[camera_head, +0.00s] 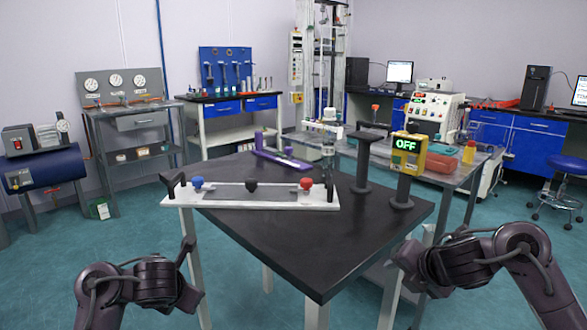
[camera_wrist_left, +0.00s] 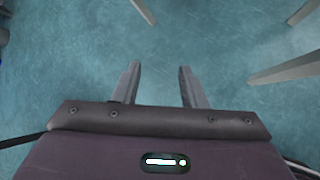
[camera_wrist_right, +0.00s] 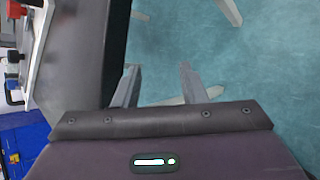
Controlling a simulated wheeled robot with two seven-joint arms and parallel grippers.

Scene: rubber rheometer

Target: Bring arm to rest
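My left gripper (camera_wrist_left: 160,82) is open and empty over the teal floor, in front of the table's left side; its fingers are apart in the left wrist view. In the head view its arm stands at the lower left. My right gripper (camera_wrist_right: 158,82) is open and empty beside the black table edge in the right wrist view. In the head view the right gripper (camera_head: 405,262) is at the table's right front corner side, with its fingertips partly hidden. Neither gripper touches an object that I can see.
The black table (camera_head: 300,250) holds a white tray (camera_head: 240,205) with blue, black and red knobs. A purple fixture (camera_head: 280,160) lies at the back. The table's front is bare.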

